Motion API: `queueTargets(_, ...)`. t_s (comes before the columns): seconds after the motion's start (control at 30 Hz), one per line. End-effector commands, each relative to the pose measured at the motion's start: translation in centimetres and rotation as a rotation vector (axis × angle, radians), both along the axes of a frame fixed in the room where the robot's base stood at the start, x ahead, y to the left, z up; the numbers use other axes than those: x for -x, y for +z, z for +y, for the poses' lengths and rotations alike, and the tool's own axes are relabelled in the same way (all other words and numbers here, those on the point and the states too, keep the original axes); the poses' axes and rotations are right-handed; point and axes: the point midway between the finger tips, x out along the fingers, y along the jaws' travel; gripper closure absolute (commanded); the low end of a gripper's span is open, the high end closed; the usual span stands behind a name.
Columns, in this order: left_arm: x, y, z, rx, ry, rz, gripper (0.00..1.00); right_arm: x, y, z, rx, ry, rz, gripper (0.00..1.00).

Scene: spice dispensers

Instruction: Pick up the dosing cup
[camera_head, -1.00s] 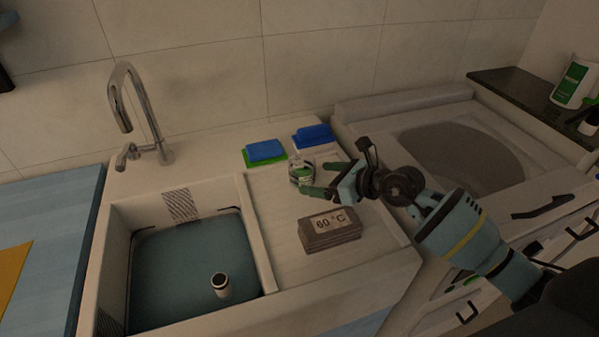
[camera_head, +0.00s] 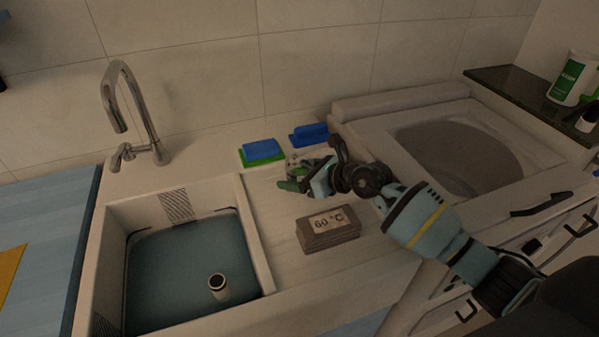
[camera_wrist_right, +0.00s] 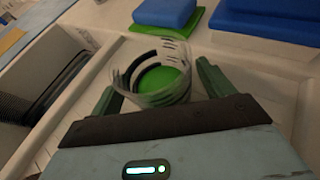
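The dosing cup is a clear round cup with dark markings and a green bottom. In the right wrist view the cup (camera_wrist_right: 150,88) stands between the two green fingers of my right gripper (camera_wrist_right: 156,78). The fingers are apart, with a visible gap on each side of the cup. In the head view the cup (camera_head: 302,158) is partly hidden behind my right gripper (camera_head: 288,176), which is low over the drainboard beside the sink. My left gripper is not in view.
Blue and green sponges (camera_head: 262,151) and (camera_head: 309,134) lie behind the cup. A grey block reading 60 °C (camera_head: 328,231) sits in front. A sink with water (camera_head: 185,262) and a small cylinder (camera_head: 219,288) is to the left, with a tap (camera_head: 150,125) behind.

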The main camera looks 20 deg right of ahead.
Motion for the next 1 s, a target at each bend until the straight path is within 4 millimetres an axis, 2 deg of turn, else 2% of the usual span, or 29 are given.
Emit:
queueTargets(0.03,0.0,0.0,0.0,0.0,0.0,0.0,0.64,0.0,0.0,0.0,0.0,0.0,0.0,0.27)
queueTargets(0.37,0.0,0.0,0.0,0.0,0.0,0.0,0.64,0.0,0.0,0.0,0.001,0.0,0.001,0.69)
queueTargets(0.77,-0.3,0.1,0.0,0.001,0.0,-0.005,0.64,0.0,0.4,0.0,0.0,0.0,-0.001,0.69)
queueTargets(1.0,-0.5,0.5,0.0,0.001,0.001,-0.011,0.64,0.0,1.7,0.0,-0.002,0.0,-0.004,0.69)
